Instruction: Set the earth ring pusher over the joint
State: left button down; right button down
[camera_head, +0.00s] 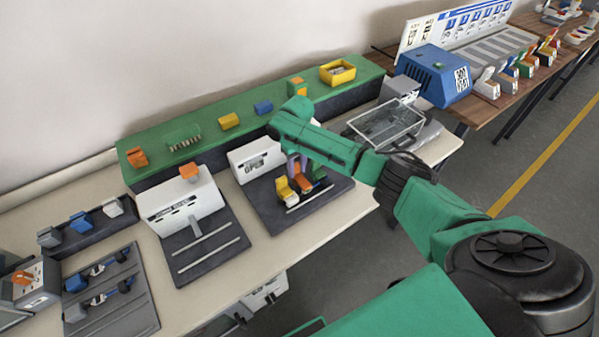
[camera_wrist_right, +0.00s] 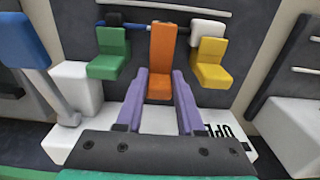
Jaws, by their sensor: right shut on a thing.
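My right gripper (camera_head: 298,166) reaches down over the dark pad (camera_head: 338,196) in front of a white box (camera_head: 245,158) lettered "OPEN". In the right wrist view its purple fingers (camera_wrist_right: 158,92) are shut on an orange L-shaped block (camera_wrist_right: 161,48), which I take as the earth ring pusher; no label shows on it. The block also shows in the head view (camera_head: 302,183). It stands between a green block (camera_wrist_right: 108,52) and a yellow block (camera_wrist_right: 210,60). A thin dark bar passes by these blocks; the joint itself cannot be told clearly. My left gripper is not in view.
A second white box (camera_head: 178,203) with a railed dark pad stands to the left. A green shelf (camera_head: 215,122) behind carries small coloured blocks and a yellow tray (camera_head: 337,73). A clear-lidded case (camera_head: 385,123) lies right of the arm.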

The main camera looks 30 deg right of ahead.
aim_at(297, 175)
jog(key=shift+s+d, duration=0.1)
jog(key=shift+d, duration=0.05)
jog(key=c, duration=0.6)
grip_release()
jog(key=shift+f, duration=0.1)
jog(key=shift+o, duration=0.4)
jog(key=shift+r, duration=0.45)
pick_arm(q)
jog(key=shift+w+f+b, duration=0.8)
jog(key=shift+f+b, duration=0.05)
jog(key=shift+b, duration=0.25)
pick_arm(e)
notch_tip(297, 175, up, 14)
jog(key=shift+f, duration=0.15)
